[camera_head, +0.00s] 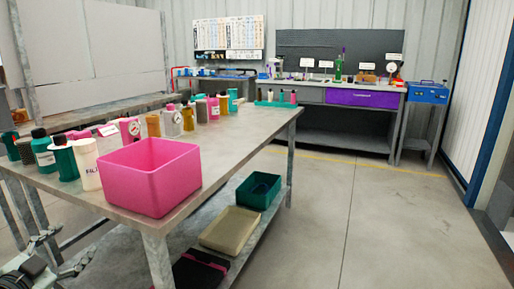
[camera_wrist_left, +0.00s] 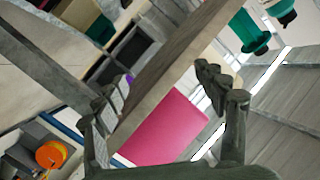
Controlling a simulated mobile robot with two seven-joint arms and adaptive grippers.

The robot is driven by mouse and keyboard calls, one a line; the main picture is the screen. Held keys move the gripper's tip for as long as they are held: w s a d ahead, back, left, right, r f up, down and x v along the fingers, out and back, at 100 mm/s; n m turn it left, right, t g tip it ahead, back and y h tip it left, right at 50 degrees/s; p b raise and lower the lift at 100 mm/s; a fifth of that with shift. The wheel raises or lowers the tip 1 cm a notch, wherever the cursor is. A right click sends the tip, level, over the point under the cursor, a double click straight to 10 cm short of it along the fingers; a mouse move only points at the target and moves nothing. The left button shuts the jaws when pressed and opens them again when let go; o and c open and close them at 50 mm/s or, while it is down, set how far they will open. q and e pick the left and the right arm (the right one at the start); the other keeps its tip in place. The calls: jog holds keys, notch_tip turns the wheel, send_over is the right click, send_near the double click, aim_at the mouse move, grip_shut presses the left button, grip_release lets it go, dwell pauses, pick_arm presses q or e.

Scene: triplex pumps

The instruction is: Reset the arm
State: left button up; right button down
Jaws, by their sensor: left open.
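My left gripper (camera_head: 64,252) is at the lower left in the head view, beside the near left end of the worktable and below its top. In the left wrist view, the two dark fingers of the gripper (camera_wrist_left: 165,95) are spread apart with nothing held between them. A pink bin (camera_head: 150,185) stands on the near corner of the worktable (camera_head: 225,140). The bin (camera_wrist_left: 165,130) also shows beyond the fingers in the wrist view, apart from them. My right gripper is in neither view.
Several bottles and canisters (camera_head: 88,165) line the far side of the tabletop. A green bin (camera_head: 258,190), a beige tray (camera_head: 230,229) and a black box (camera_head: 200,268) are on the lower shelf. A workbench (camera_head: 345,95) stands at the back. The floor at right is clear.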

pick_arm(q)
jog(key=s+f+n+g+y, duration=0.4)
jog(key=s+f, duration=0.2)
jog(key=f, duration=0.7)
jog(key=s+d+f+n+g+h, duration=0.1)
jog(key=s+d+f+g, duration=0.3)
jog(key=s+d+f, duration=0.3)
jog(key=s+d+f+g+h, duration=0.1)
jog(key=s+d+f+g, duration=0.3)
jog(key=s+d+f, duration=0.3)
jog(key=s+f, duration=0.4)
jog(key=f, duration=0.1)
jog(key=shift+s+d+n+g, duration=0.15)
jog(key=shift+d+n+g, duration=0.15)
jog(key=shift+d+n, duration=0.1)
